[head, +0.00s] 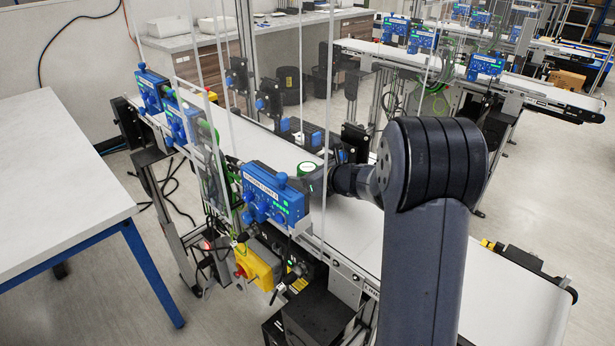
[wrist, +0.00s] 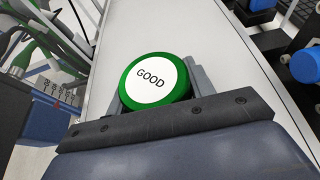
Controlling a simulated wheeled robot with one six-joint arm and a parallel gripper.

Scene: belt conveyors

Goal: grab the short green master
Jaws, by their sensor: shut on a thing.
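The short green master is a round green piece with a white top that reads "GOOD" (wrist: 152,80) in the wrist view. It sits between the grey fingers of my gripper (wrist: 158,78), which is shut on it. In the head view the green master (head: 307,168) shows as a small green-rimmed disc over the belt, just left of my wrist. My arm reaches in from the right and hides part of the gripper there. I cannot tell whether the master touches the belt.
The white conveyor belt (head: 508,290) runs under my arm. Blue sensor boxes (head: 272,195) and clear upright panels stand along its near side. Black devices with blue knobs (head: 268,97) line the far side. A white table (head: 55,170) is at the left.

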